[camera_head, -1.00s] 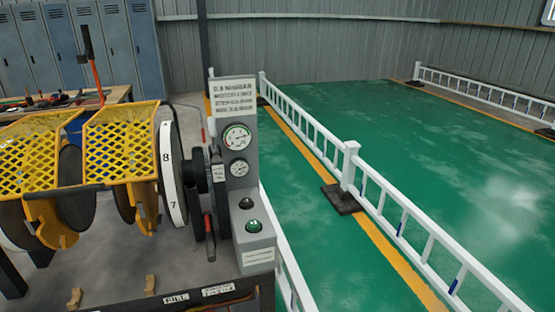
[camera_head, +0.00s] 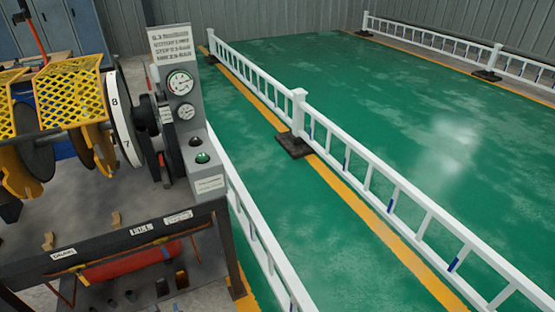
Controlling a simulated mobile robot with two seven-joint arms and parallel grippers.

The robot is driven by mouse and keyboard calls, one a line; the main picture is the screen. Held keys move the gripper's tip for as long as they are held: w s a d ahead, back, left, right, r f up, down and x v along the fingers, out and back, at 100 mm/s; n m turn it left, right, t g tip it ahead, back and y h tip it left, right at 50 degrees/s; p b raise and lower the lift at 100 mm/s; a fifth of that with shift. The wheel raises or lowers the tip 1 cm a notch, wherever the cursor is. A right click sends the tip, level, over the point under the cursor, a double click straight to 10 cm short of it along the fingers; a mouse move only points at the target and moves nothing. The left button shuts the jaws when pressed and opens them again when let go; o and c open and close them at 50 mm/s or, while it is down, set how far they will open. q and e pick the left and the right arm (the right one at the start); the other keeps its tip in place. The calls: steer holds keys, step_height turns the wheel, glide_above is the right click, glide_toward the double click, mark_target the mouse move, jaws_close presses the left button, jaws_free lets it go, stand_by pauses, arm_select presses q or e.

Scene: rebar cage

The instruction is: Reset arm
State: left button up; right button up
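Neither of my arms nor grippers shows in the head view. The machine on the left has yellow mesh guards (camera_head: 70,90) and a white numbered dial (camera_head: 122,120) showing 8 and 7. Its grey control panel (camera_head: 185,110) carries a sign, two round gauges and a green button (camera_head: 202,157). A short red handle is partly visible beside the dark wheels.
A dark metal table (camera_head: 100,245) bears the machine, with a red cylinder (camera_head: 130,262) under it. White railings (camera_head: 385,195) run along the yellow line, with a post on a black base (camera_head: 294,146). The green floor (camera_head: 400,100) beyond is clear. Lockers stand at upper left.

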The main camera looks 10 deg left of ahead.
arm_select(q)
steer(key=w+a+r+m+t+y, duration=0.1)
steer(key=a+r+m, duration=0.15)
steer(key=a, duration=0.75)
steer(key=w+a+r+m+y, duration=0.1)
steer(key=a+r, duration=0.3)
steer(key=a, duration=0.7)
steer(key=s+d+n+g+h, duration=0.3)
steer(key=s+d+n+h, duration=0.55)
steer(key=d+n, duration=0.7)
steer(key=s+d+r+n+h, duration=0.4)
steer(key=s+d+r+n, duration=0.3)
steer(key=d+n, duration=0.4)
steer(key=d+n+t, duration=0.1)
steer(key=d+n, duration=0.4)
steer(key=d, duration=0.7)
step_height(320, 180, up, 12)
steer(key=p, duration=1.2)
steer(key=shift+w+a+m+p, duration=0.15)
steer(key=shift+m+p, duration=0.25)
arm_select(e)
step_height(320, 180, up, 11)
steer(key=shift+d, duration=0.15)
arm_select(q)
steer(key=shift+r, duration=0.1)
arm_select(e)
steer(key=shift+w+r, duration=0.15)
steer(key=shift+r, duration=0.2)
